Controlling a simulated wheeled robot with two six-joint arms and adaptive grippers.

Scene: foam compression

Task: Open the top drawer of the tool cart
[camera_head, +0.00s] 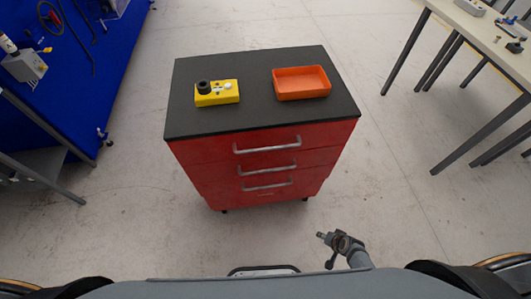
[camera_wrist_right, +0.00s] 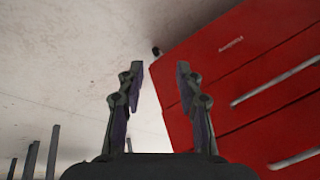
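The tool cart has a black top (camera_head: 250,112) and red drawers, all looking shut. The top drawer (camera_head: 205,151) has a silver handle (camera_head: 267,146); two more handles sit below it. My right gripper (camera_head: 327,238) is in front of the cart, low and to the right in the head view, apart from it. In the right wrist view my right gripper (camera_wrist_right: 160,75) is open and empty, with floor between its fingers. The cart's red front (camera_wrist_right: 215,65) is tilted there, with a lower drawer handle (camera_wrist_right: 278,82) right of the fingers. My left gripper is out of view.
A yellow box with a black knob (camera_head: 217,93) and an orange tray (camera_head: 301,83) stand on the cart. A blue table (camera_head: 75,80) is at left, a pale table (camera_head: 475,35) at right. The floor in front of the cart is clear.

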